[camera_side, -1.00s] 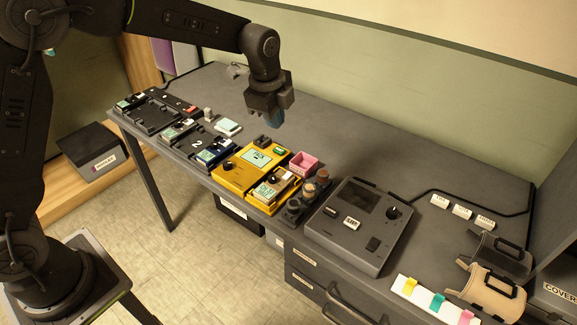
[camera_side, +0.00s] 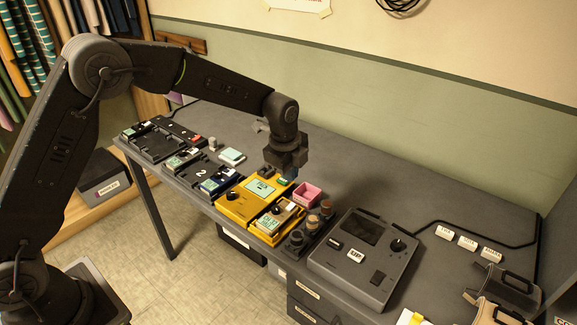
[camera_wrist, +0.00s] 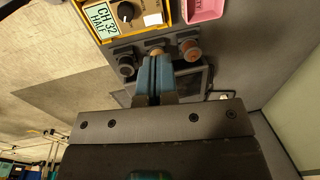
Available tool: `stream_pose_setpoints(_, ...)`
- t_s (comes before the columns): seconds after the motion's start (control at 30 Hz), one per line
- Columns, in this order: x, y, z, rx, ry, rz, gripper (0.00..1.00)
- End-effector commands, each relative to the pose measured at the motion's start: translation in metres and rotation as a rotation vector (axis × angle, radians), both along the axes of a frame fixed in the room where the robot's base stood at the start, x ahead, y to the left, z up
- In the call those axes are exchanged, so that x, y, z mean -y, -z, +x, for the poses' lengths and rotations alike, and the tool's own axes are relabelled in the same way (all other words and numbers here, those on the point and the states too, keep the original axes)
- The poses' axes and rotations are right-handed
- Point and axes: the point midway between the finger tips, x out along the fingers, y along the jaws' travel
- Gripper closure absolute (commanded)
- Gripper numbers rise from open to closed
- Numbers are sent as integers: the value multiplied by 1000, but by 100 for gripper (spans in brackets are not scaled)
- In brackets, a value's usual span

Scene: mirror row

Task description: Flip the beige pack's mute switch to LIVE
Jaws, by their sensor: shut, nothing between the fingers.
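The beige pack (camera_side: 279,214) lies in the right front part of the yellow dock, with a pale green screen and a dark knob. In the wrist view its label (camera_wrist: 103,20) reads CH 32 HALF, beside the black knob (camera_wrist: 125,12). A small white piece (camera_wrist: 152,19) sits right of the knob; I cannot tell whether it is the mute switch or how it is set. My gripper (camera_side: 287,176) points down above the back right of the yellow dock, apart from the pack. Its blue fingertips (camera_wrist: 155,61) are together and empty.
A pink tray (camera_side: 307,194) stands right of the dock. Several round knobs stand in a dark rack (camera_side: 299,241) at the pack's right. A grey console (camera_side: 364,258) is farther right; blue pack (camera_side: 216,182) lies left. The back of the table is clear.

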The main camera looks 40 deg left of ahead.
Motion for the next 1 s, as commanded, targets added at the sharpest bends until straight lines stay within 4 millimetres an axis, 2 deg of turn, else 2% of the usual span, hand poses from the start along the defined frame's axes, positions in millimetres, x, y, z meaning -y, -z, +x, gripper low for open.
stream_pose_setpoints(0.03,0,13,1,-5,0,1,100)
stream_pose_setpoints(0.2,0,47,6,-4,-1,1,100)
stream_pose_setpoints(0.4,0,78,10,-2,-1,1,100)
stream_pose_setpoints(0.6,0,92,13,1,-1,0,100)
stream_pose_setpoints(1.0,0,95,14,1,-1,0,100)
